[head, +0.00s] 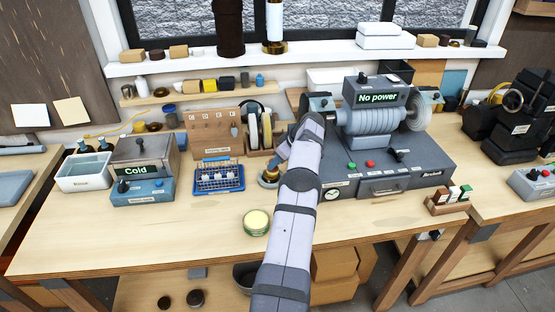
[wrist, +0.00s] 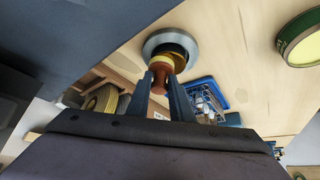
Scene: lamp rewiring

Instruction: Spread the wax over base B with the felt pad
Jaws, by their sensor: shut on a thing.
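My gripper (wrist: 162,88) is shut on the reddish-brown handle of the felt pad (wrist: 160,68) in the wrist view. The pad's yellowish-tan lower part is over a round metal base (wrist: 157,42) with a grey rim and a brass-coloured middle. I cannot tell whether pad and base touch, and no label shows that this is base B. In the head view the base (head: 268,182) sits at the end of my arm, partly hidden by it. A round green tin (head: 256,222) with pale yellow wax stands open nearer the front; it also shows in the wrist view (wrist: 301,38).
A blue rack (head: 219,179) of small parts is left of the base. The grey machine (head: 385,165) reading "No power" stands close on the right. A wooden tool holder (head: 215,133) is behind. The bench front (head: 150,235) is clear.

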